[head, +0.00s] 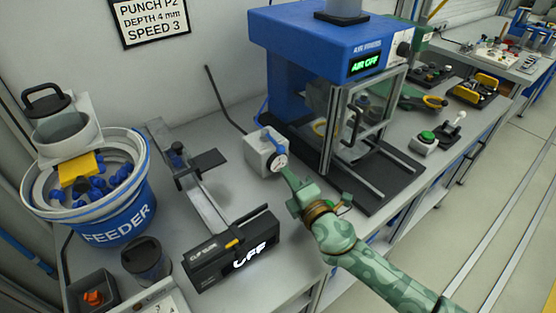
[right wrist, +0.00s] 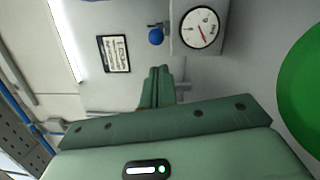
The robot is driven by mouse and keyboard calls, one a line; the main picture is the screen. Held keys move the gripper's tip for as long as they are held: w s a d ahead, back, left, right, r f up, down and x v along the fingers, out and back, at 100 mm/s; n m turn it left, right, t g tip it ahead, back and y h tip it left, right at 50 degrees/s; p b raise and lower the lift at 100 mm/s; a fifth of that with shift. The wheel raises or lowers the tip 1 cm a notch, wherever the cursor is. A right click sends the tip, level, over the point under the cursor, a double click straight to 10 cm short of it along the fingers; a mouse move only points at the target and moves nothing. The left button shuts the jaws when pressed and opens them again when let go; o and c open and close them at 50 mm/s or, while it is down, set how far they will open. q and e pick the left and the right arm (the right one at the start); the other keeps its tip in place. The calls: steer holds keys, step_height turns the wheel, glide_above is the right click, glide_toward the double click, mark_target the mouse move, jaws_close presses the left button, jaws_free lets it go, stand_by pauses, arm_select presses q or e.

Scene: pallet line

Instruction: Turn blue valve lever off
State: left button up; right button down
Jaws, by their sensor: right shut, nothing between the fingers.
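The valve is a grey box (head: 258,153) with a round white gauge (head: 281,161) on its front, standing on the bench left of the blue press. Its blue lever (head: 271,139) shows small at the top of the box. In the right wrist view the lever's round blue end (right wrist: 155,37) sticks out beside the gauge (right wrist: 200,28). My right gripper (head: 288,174) is shut and empty, just in front of the box near the gauge. In the right wrist view its closed fingers (right wrist: 160,84) appear below the blue end, with a gap between. My left gripper is not in view.
The blue press (head: 300,50) has a green display reading AIR OFF. A black unit (head: 232,250) with a rail stands left of my right arm. A blue feeder bucket (head: 118,215) stands at the left. A green button box (head: 425,142) is on the right.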

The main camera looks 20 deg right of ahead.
arm_select(q)
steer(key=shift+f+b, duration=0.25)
steer(key=shift+b, duration=0.05)
arm_select(e)
glide_toward(273, 141)
steer(key=w+a, duration=0.2)
steer(key=shift+w+a+f, duration=0.3)
steer(key=shift+w+a, duration=0.1)
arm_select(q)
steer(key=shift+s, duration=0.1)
arm_select(e)
steer(key=shift+d, duration=0.1)
